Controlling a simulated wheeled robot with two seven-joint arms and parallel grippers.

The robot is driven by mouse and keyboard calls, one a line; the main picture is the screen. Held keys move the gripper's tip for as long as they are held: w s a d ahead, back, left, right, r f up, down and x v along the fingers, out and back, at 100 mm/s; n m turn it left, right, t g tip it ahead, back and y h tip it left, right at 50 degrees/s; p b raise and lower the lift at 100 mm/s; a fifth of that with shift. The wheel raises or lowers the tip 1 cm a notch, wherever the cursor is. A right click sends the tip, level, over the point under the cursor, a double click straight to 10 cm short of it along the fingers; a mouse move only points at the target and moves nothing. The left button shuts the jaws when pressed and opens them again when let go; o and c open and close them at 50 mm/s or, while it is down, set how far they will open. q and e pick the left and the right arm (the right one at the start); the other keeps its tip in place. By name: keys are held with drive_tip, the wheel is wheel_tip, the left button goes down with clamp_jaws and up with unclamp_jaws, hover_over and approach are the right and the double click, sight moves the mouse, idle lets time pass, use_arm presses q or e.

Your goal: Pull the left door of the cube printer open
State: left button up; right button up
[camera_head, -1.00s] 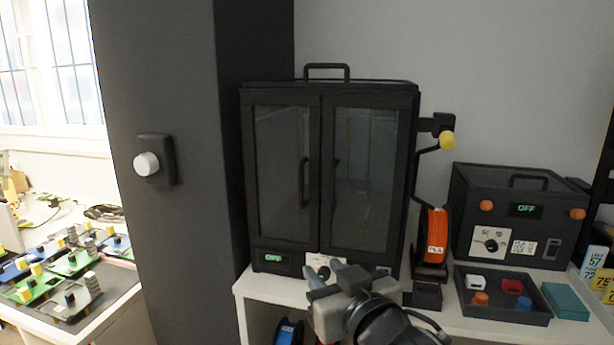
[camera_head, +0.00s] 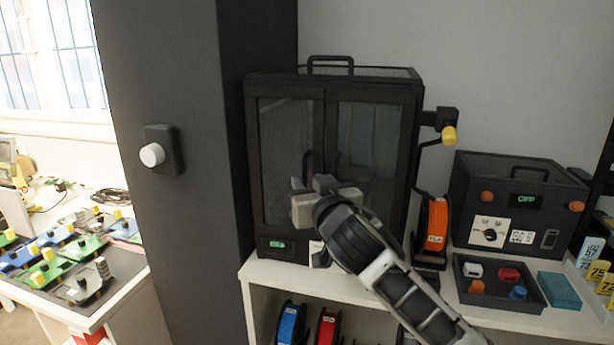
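The cube printer (camera_head: 415,110) is a black cabinet with two glass doors, standing on a white shelf. Its left door (camera_head: 287,140) looks shut, and so does its right door (camera_head: 372,130). The left door's vertical handle (camera_head: 307,163) is near the middle seam; its lower part is hidden by my gripper. My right gripper (camera_head: 309,184) is in front of the doors, at the lower part of that handle. Its fingers point toward the printer, with a gap between the tips. Whether they touch the handle cannot be told. My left gripper is not in view.
A dark pillar (camera_head: 185,220) with a white knob (camera_head: 152,155) stands close at the left. A black box (camera_head: 520,200) and a tray (camera_head: 498,297) stand further right on the shelf (camera_head: 262,270). More spools sit below.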

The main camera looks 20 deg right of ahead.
drive_tip(key=shift+w, duration=0.95)
clamp_jaws()
